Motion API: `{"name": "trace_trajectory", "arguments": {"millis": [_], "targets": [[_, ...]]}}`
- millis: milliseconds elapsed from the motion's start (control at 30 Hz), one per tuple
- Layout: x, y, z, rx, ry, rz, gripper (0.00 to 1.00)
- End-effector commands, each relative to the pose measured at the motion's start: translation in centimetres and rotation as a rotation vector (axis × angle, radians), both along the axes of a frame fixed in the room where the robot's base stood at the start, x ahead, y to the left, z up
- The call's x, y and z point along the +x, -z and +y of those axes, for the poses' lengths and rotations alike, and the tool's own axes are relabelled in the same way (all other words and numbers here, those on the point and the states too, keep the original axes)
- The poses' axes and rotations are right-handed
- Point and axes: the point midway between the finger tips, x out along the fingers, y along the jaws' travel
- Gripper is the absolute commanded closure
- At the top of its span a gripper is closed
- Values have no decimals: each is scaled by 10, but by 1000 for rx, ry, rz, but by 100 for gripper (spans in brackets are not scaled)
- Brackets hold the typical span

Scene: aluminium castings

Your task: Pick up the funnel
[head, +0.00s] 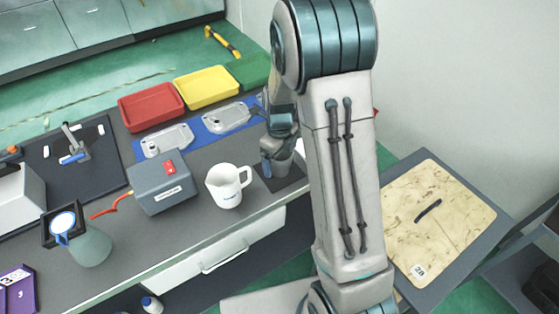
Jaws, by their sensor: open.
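My gripper (275,155) hangs at the far right end of the bench, beside my arm. It is open, and a small grey tapered thing (283,166) is just below and right of it on a dark square mat (264,180). This grey thing may be the funnel, but its top is hidden by the gripper and I cannot be sure of its shape. I cannot tell whether the fingers touch it. No other clear funnel shape shows.
A white jug (226,188) stands left of the mat, near the bench's front edge. A grey box (161,185) with a red switch is farther left. Two metal castings (225,118) lie on a blue mat behind, before red (151,106) and yellow (207,87) trays.

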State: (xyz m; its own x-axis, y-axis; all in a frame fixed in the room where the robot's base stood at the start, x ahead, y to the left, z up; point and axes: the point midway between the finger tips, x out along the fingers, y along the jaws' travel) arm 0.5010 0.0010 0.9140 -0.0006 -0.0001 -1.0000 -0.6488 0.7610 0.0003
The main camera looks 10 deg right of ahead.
Motion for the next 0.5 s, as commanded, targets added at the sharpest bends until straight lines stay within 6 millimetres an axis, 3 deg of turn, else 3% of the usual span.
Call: {"name": "trace_trajectory", "arguments": {"millis": [233, 400, 500], "targets": [[0, 2, 0, 1, 0, -1, 6], [0, 2, 0, 1, 0, -1, 53], [0, 1, 0, 0, 0, -1, 55]]}}
